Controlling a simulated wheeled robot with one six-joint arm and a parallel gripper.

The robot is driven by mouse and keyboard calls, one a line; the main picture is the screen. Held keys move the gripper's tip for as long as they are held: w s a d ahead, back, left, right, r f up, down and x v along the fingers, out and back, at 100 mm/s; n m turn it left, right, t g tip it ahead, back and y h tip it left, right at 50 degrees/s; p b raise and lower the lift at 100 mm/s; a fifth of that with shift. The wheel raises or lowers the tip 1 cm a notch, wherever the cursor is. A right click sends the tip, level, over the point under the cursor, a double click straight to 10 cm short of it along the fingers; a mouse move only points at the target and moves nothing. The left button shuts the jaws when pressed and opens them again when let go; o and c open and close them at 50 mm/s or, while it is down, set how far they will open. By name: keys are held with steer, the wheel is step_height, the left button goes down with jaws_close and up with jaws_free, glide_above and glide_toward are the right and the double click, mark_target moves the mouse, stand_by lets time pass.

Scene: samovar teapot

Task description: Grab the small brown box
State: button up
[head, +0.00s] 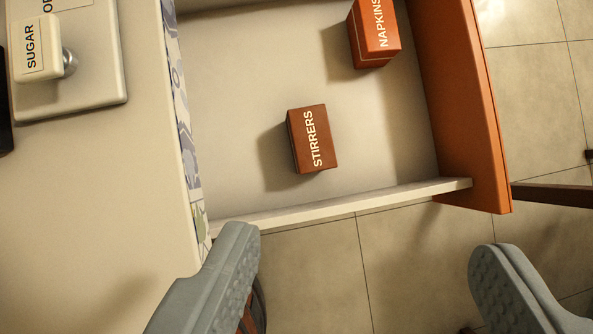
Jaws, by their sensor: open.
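The small brown box (312,139), labelled STIRRERS, stands in an open drawer (230,100), near the drawer's lower side wall. It is apart from the walls and from the other box. My gripper (358,270) is open and empty. Its two grey fingers show at the bottom of the view, one at left and one at right, below the brown box in the picture. Nothing hides the box.
An orange-red NAPKINS box (378,36) stands in the drawer at the top. The drawer has an orange front (455,110) and a pale side wall (345,205). The counter (80,210) at left holds a white SUGAR container (36,50) on a board. Tiled floor (530,80) lies beyond.

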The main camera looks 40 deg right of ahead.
mark_target(313, 139)
steer(key=w+f+g, duration=0.1)
steer(key=w+f, duration=0.1)
steer(key=f, duration=0.4)
steer(key=w+a+f+n+g+y, duration=0.1)
steer(key=w+f, duration=0.1)
steer(key=f, duration=0.5)
steer(key=w+f+n+g, duration=0.1)
steer(key=w+f, duration=0.2)
steer(key=f, duration=0.3)
steer(key=shift+a+f+g, duration=0.35)
steer(key=shift+g, duration=0.05)
steer(key=shift+s+a+x, duration=0.1)
steer(key=shift+a+x, duration=0.1)
steer(key=shift+x, duration=1.1)
steer(key=shift+s+a+x, duration=0.15)
steer(key=shift+x, duration=1.15)
steer(key=c, duration=1.1)
